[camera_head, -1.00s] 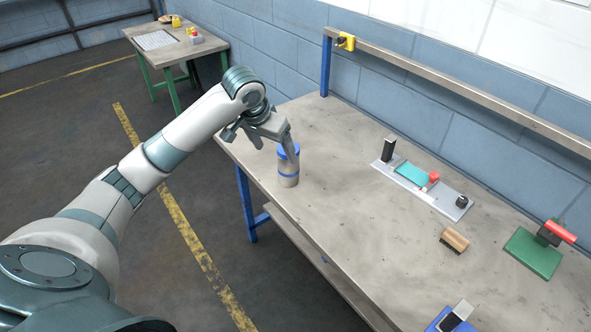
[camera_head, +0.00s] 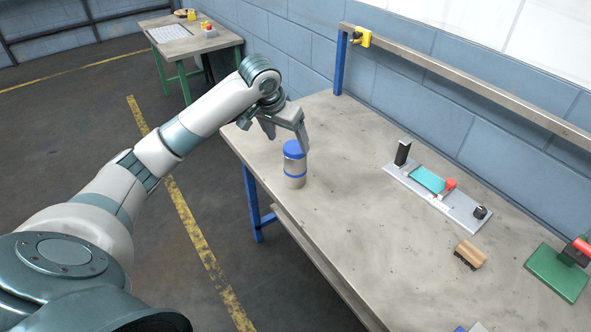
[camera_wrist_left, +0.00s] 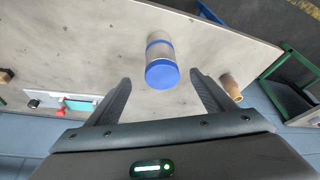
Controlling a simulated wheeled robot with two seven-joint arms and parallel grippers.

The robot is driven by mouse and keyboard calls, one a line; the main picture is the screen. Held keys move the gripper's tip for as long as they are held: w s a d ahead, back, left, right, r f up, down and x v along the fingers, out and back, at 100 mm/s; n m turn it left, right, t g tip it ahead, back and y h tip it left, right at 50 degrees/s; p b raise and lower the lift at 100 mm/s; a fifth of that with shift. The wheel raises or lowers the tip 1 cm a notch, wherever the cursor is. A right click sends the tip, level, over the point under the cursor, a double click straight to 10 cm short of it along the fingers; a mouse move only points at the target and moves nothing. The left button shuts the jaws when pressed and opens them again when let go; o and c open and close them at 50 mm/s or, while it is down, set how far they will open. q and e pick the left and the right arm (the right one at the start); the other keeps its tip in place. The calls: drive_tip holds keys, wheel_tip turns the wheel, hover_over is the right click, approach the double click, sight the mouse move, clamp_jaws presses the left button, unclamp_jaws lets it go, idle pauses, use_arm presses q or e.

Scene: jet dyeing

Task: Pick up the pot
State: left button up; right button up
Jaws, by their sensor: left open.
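The pot (camera_head: 295,165) is a small metal cylinder with a blue lid and a blue band. It stands upright on the workbench (camera_head: 350,215) near its left edge. My left gripper (camera_head: 287,138) is just above and behind the pot in the head view, with its fingers pointing down. In the left wrist view the pot (camera_wrist_left: 160,62) lies ahead, between the lines of the two spread fingers (camera_wrist_left: 160,95). The jaws are open and nothing is between them. My right gripper does not show.
A grey fixture with a teal plate (camera_head: 435,190) lies along the back of the bench. A wooden brush (camera_head: 470,254) and a green base with a red handle (camera_head: 558,272) stand at the right. A brown cylinder (camera_wrist_left: 231,87) shows beside the right finger in the wrist view.

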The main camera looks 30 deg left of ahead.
sight(295, 158)
use_arm(q)
drive_tip(key=p+x, duration=0.2)
drive_tip(key=x, duration=0.8)
drive_tip(key=shift+w+f, duration=0.1)
drive_tip(key=shift+f, duration=0.1)
drive_tip(key=shift+f, duration=0.1)
drive_tip(key=shift+w+a+f+p, duration=0.1)
drive_tip(key=shift+w+f+p, duration=0.15)
drive_tip(key=shift+p, duration=0.15)
drive_tip(key=p+x, duration=0.1)
drive_tip(key=x, duration=0.2)
drive_tip(key=shift+r, duration=0.1)
drive_tip(key=shift+w+a+f, duration=0.1)
drive_tip(key=shift+w+f, duration=0.2)
drive_tip(key=shift+f, duration=0.35)
drive_tip(key=c, duration=1.3)
